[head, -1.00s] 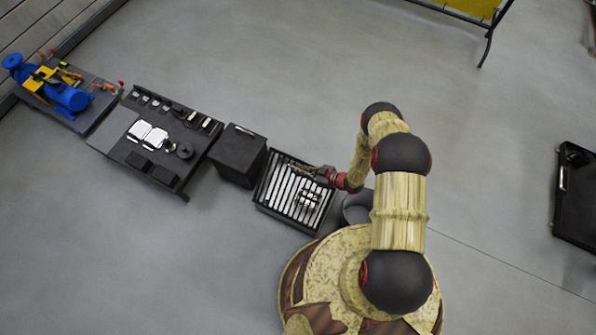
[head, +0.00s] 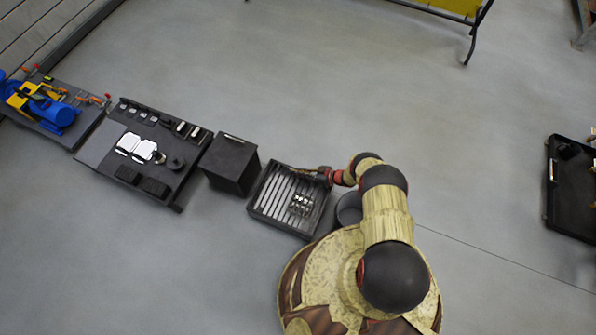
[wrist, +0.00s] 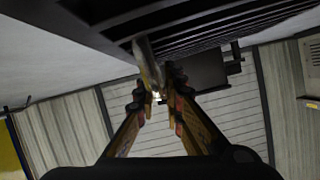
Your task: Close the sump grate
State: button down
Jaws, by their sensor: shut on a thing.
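The sump grate (head: 268,191) is a dark, slatted panel in a square frame, left of my base in the head view. Pale strips show between its bars. Its dark slats fill the top of the wrist view (wrist: 215,22). My gripper (head: 312,172) is at the grate's upper right edge in the head view. In the wrist view, my gripper's fingers (wrist: 157,92) are closed around a grey bar (wrist: 148,62) that runs up to the slats. I cannot tell the grate's exact tilt.
Small pale items (head: 300,205) show at the grate. A dark box (head: 230,163) stands close to its left, and a grey bucket (head: 349,208) to its right. A bench with parts (head: 120,180) stands farther left. Open floor (head: 270,90) lies beyond.

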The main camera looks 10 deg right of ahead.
jog(key=shift+w+d+f, duration=0.1)
jog(key=shift+w+f, duration=0.05)
jog(key=shift+f, duration=0.4)
jog(key=shift+w+d+f, duration=0.1)
jog(key=shift+w+f, duration=0.05)
jog(key=shift+f, duration=0.4)
jog(key=shift+f, duration=0.1)
jog(key=c, duration=1.9)
grip_release()
jog(key=shift+s, duration=0.1)
jog(key=shift+v, duration=3.65)
